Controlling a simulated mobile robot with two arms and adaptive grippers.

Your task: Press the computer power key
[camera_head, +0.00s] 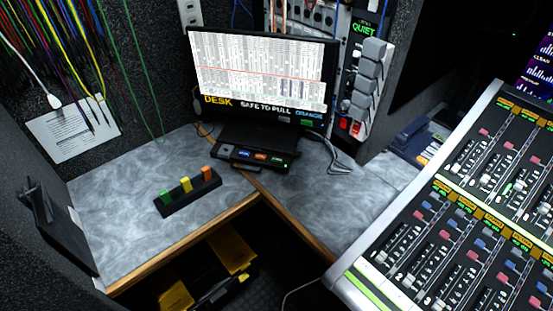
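A monitor (262,78) stands on the corner desk and shows a pale grid. Below it sits a low dark box (226,153) with small blue and orange lit keys and a green light. I cannot read which key is the computer power key. In front of it to the left, a black strip (189,197) carries a green button (165,197), a yellow button (186,184) and an orange button (207,173). Neither of my grippers is in view, and nothing touches the box or the strip.
The grey desk (120,225) is mostly bare, with a wooden front edge. A mixing console (400,245) fills the right. A dark upright panel (50,222) stands at the left edge. Cables hang at upper left. A black and yellow case (228,250) lies below the desk.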

